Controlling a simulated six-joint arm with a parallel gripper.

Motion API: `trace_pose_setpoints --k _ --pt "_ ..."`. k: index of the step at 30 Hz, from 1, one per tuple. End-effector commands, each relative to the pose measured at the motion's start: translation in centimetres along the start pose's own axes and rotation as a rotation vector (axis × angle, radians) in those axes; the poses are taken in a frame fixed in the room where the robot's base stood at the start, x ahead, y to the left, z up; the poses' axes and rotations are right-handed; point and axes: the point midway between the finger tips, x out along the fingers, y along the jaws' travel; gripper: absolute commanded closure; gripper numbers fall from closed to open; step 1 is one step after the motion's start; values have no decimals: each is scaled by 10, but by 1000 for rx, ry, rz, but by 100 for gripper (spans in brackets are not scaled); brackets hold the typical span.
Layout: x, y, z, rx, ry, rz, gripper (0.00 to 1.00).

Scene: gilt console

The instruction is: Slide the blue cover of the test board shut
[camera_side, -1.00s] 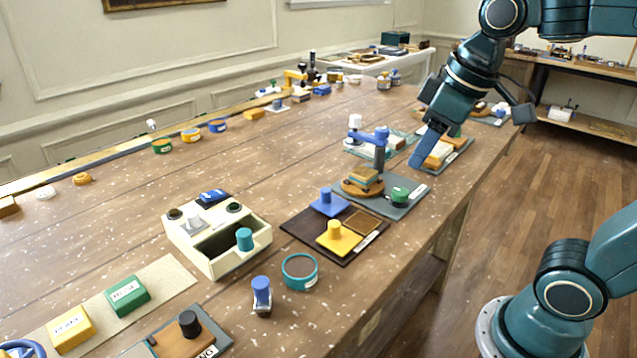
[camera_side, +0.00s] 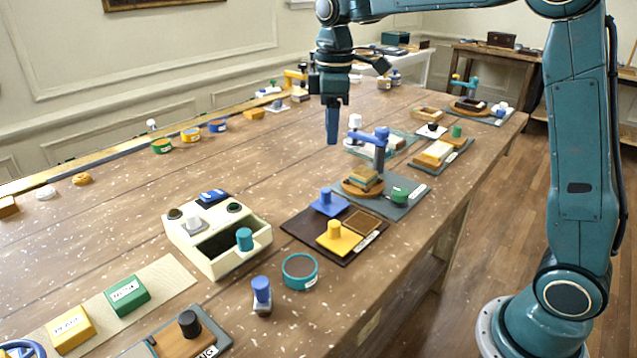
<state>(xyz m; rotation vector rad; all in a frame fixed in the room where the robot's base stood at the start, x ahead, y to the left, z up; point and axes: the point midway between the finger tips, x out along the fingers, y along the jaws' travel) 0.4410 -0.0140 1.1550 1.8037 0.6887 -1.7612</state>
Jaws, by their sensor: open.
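The dark brown board (camera_side: 300,225) lies in the middle of the bench, and I take it as the test board. The blue cover (camera_side: 327,208), a square plate with an upright knob, sits at its back left. A yellow cover (camera_side: 339,243) with a knob sits at its front. A brown square area (camera_side: 362,221) lies uncovered to the right of the blue cover. The label on the board is too small to read. My gripper (camera_side: 332,140) is open and empty, pointing down above the bench, behind and well above the blue cover, touching nothing.
A grey board with a blue post (camera_side: 380,150) and stacked blocks stands just behind the board, near my gripper. A cream box (camera_side: 190,245) with a teal knob is to the left. A teal round tin (camera_side: 299,271) is in front. The bench's left middle is clear.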

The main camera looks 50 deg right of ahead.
Motion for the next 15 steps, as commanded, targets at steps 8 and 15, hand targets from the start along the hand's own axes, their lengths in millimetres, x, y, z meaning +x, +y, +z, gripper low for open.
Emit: trace_pose_setpoints --k 8,15 --pt "9 10 -9 -41 -17 -18 57" --pt "12 10 -9 -40 -18 -18 57"
